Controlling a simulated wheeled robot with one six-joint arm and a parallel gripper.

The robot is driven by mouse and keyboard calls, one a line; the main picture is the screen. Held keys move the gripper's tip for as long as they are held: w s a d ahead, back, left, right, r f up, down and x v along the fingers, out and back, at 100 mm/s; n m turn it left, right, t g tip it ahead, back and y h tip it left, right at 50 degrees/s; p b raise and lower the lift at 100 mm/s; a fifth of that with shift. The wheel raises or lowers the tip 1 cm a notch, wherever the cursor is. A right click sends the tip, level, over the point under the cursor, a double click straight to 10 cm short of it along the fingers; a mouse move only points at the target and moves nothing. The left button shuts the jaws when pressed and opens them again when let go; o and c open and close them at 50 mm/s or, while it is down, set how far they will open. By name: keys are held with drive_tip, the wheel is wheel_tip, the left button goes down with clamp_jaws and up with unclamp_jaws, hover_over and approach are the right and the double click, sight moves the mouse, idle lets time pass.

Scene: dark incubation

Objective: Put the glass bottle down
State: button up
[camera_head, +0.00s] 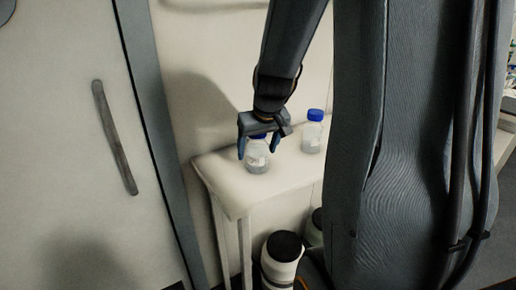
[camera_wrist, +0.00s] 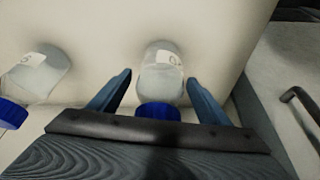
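A glass bottle (camera_head: 257,158) with a blue cap stands upright at the near left end of a white table (camera_head: 222,178). In the wrist view the bottle (camera_wrist: 161,77) shows its clear body, a label and its blue cap (camera_wrist: 158,111). My gripper (camera_head: 257,149) is above the bottle with one finger on each side of it. The wrist view shows gaps between both blue fingers and the cap, so my gripper (camera_wrist: 159,78) is open around the bottle. The head view partly hides the cap behind my gripper.
A second blue-capped bottle (camera_head: 312,134) stands further right on the table; it also shows at the left of the wrist view (camera_wrist: 38,72). Black-topped white containers (camera_head: 283,262) stand below. A door with a handle (camera_head: 115,137) is at the left.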

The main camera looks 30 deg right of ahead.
drive_tip(key=shift+r, duration=0.45)
drive_tip(key=v, duration=1.1)
drive_tip(key=shift+s+r+b, duration=0.15)
drive_tip(key=shift+s+b, duration=0.05)
drive_tip(key=shift+b, duration=0.25)
drive_tip(key=shift+a, duration=0.1)
